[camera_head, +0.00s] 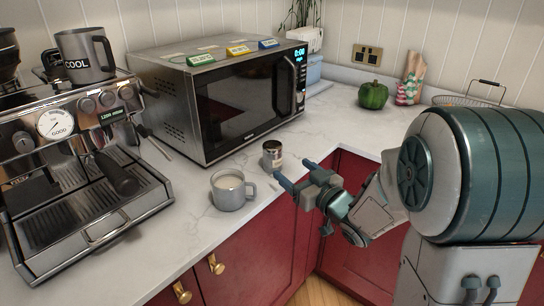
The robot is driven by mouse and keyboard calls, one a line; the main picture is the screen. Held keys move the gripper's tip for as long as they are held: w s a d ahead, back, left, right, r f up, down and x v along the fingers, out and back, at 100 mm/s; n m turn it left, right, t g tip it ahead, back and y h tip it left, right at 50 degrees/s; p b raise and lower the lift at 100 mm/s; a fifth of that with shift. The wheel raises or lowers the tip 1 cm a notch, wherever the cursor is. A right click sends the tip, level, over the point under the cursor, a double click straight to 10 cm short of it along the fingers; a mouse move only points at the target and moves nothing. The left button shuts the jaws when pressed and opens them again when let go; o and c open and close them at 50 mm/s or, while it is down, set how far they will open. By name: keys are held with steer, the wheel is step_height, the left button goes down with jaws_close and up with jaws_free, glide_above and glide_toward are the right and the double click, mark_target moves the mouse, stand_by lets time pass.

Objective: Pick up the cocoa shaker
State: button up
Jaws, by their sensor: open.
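The cocoa shaker (272,155) appears to be the small metal cylinder with a dark band, standing upright on the white counter near its front edge, in front of the microwave. My gripper (291,174) is open, just right of and nearer than the shaker. Its two fingers point left toward the shaker. The lower fingertip overlaps the shaker's base in the picture; I cannot tell whether it touches.
A grey mug (229,191) with a pale drink stands close left of the shaker. The microwave (225,95) is behind, and a coffee machine (85,165) is at left. A green pepper (373,95) and wire basket (469,101) are farther back right. The counter (335,118) right of the microwave is clear.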

mark_target(278, 156)
steer(key=p+x, duration=0.1)
steer(key=x, duration=0.9)
steer(key=shift+w+a, duration=0.15)
steer(key=shift+w, duration=0.25)
steer(key=shift+r, duration=0.1)
steer(key=c, duration=1.1)
